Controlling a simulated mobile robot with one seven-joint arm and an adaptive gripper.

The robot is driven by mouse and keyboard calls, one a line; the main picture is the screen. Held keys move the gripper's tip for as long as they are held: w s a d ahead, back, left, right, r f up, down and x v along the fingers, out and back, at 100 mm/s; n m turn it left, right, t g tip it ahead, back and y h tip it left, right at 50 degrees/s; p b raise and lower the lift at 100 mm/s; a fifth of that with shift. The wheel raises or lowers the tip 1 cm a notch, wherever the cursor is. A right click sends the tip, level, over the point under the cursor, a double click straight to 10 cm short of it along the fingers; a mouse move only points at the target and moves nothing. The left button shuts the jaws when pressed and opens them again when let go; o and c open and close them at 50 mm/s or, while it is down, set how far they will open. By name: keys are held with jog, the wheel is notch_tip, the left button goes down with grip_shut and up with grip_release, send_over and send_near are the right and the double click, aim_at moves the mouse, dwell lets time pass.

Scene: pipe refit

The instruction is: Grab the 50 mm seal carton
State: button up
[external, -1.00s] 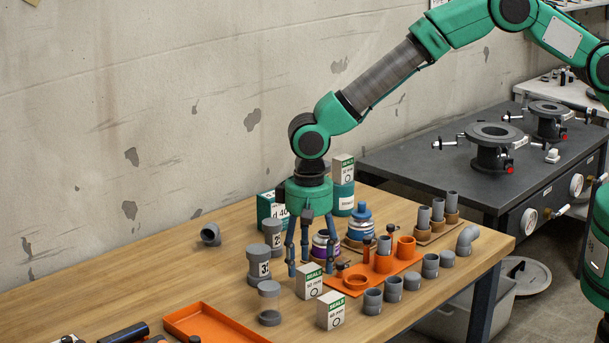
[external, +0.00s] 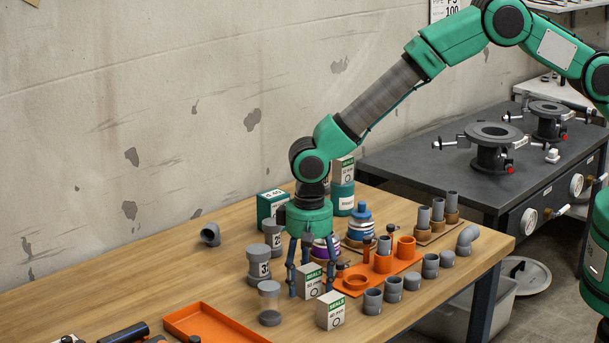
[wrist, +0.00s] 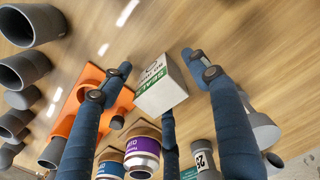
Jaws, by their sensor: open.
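The seal carton (external: 311,283), a small white box with a green SEALS band and a small label that seems to read 50 mm, stands upright on the wooden bench. My gripper (external: 310,288) is open, pointing down around this carton, with fingers on either side. In the wrist view the carton (wrist: 160,88) shows between the spread fingers of my gripper (wrist: 158,75), with gaps beside it. A similar carton (external: 330,311), apparently marked 40 mm, stands just in front to the right. Another SEALS carton (external: 344,168) sits at the back on a teal container.
An orange fixture tray (external: 345,289) lies close to the right, with several grey pipe fittings (external: 373,300) in front of it. A purple-banded container (wrist: 142,146) is close behind the fingers.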

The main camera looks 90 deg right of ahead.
aim_at(309, 267)
dwell(0.3)
jog(key=c, duration=1.4)
jog(key=shift+r, duration=0.15)
notch_tip(309, 267, up, 10)
jog(key=shift+f+p, duration=0.1)
jog(key=shift+p, duration=0.85)
